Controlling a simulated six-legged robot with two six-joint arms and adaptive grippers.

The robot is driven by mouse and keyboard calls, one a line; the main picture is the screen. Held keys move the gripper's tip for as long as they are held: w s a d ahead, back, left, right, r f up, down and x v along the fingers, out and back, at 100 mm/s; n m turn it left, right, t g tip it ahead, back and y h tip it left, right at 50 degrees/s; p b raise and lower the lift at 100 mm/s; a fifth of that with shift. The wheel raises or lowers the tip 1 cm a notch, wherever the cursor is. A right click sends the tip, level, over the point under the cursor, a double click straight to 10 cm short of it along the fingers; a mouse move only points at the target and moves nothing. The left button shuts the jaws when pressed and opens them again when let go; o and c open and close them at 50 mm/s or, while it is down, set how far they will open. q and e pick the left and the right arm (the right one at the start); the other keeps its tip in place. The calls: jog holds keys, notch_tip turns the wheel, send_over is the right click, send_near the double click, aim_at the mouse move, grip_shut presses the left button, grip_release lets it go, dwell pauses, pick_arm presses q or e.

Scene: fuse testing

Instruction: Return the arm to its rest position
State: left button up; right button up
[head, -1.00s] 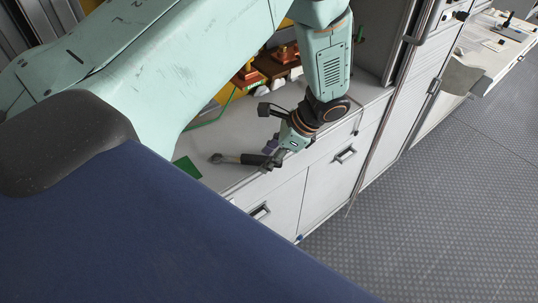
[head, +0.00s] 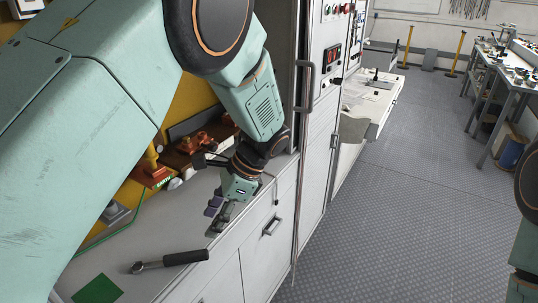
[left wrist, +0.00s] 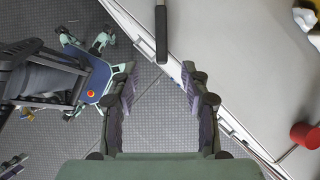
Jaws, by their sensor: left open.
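My left arm (head: 90,120) comes in from the left in the head view, bent at the elbow. My left gripper (head: 212,222) is open and empty, pointing down over the counter's front edge. In the left wrist view my left gripper (left wrist: 161,85) shows two spread fingers with nothing between them. A wrench-like tool with a black handle (head: 186,257) and metal head lies on the grey counter (head: 185,222), apart from the fingers. Its handle (left wrist: 161,35) also shows beyond the fingertips in the left wrist view. Part of my right arm (head: 526,245) shows at the right edge; its gripper is hidden.
A green pad (head: 98,290) lies near the tool. Orange-brown fittings (head: 200,140) stand at the counter's back. A tall cabinet (head: 325,90) rises to the right. The grey floor (head: 410,190) is open, with a workbench (head: 500,75) farther right.

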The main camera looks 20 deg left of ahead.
pick_arm(q)
jog(key=w+d+f+n+t+h, duration=0.3)
jog(key=w+f+t, duration=0.1)
jog(key=f, duration=0.2)
jog(key=s+d+f+n+t+h+b, duration=0.1)
jog(key=s+f+n+b, duration=0.15)
jog(key=f, duration=0.35)
jog(key=s+f+n+t+h+b, duration=0.1)
jog(key=s+f, duration=0.3)
jog(key=f, duration=0.1)
jog(key=s+a+f+n+g+b, duration=0.1)
jog(key=s+f+n+b, duration=0.1)
jog(key=s+f, duration=0.3)
jog(key=s+f+n+g+b, duration=0.1)
jog(key=s+f, duration=0.4)
jog(key=s, duration=0.7)
jog(key=s+a+f+n+g+b, duration=0.1)
jog(key=s+f+n+b, duration=0.2)
jog(key=s, duration=0.6)
notch_tip(320, 180, down, 3)
jog(key=shift+a+r+h+b, duration=0.1)
jog(key=shift+a+h+b, duration=0.2)
jog(key=shift+b, duration=0.75)
